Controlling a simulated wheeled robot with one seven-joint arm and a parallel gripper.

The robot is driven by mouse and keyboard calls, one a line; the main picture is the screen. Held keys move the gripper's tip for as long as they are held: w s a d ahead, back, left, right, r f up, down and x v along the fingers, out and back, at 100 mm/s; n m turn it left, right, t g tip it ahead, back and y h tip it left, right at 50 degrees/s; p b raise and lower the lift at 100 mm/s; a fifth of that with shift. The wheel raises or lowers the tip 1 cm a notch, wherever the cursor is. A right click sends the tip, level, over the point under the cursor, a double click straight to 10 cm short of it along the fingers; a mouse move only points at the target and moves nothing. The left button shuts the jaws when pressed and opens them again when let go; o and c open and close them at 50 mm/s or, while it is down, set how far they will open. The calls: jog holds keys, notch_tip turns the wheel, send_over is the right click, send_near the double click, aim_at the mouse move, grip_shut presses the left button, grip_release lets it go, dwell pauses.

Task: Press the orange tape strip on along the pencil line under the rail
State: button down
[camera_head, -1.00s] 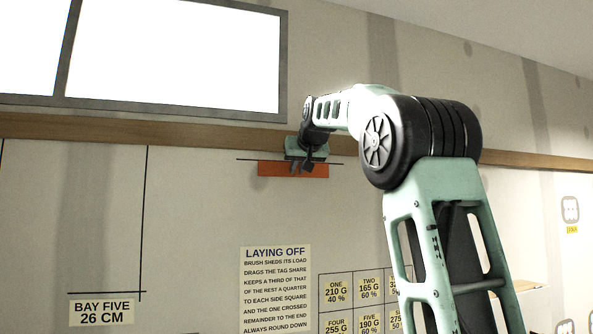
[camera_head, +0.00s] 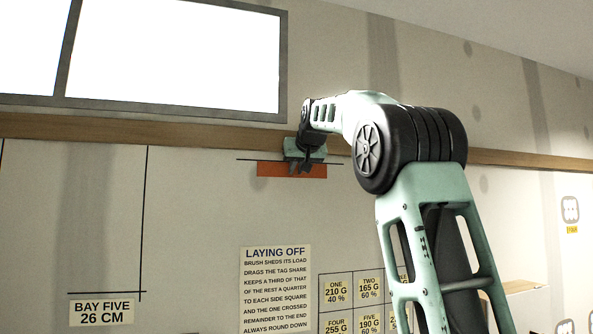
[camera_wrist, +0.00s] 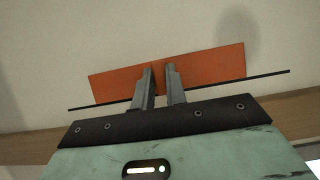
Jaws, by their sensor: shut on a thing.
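The orange tape strip (camera_head: 272,169) is at the wall just under the wooden rail (camera_head: 215,133). Its long top edge lies along or just below the dark pencil line (camera_head: 245,160), close to parallel with it. My gripper (camera_head: 302,170) is shut on the strip near its middle. In the wrist view both fingers of my gripper (camera_wrist: 159,82) lie over the orange strip (camera_wrist: 210,66), and the pencil line (camera_wrist: 268,74) runs past the strip at both ends. I cannot tell whether the whole strip touches the wall.
A bright window (camera_head: 175,55) is above the rail. A vertical line (camera_head: 144,220) and a "BAY FIVE 26 CM" label (camera_head: 101,312) are at left. A "LAYING OFF" notice (camera_head: 275,290) and a number chart (camera_head: 352,300) are lower on the wall.

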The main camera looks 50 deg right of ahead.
dwell(0.3)
jog(key=c, duration=1.3)
grip_release()
jog(key=shift+c, duration=0.2)
jog(key=b+v, duration=0.5)
jog(key=v, duration=1.2)
jog(key=shift+s, duration=0.2)
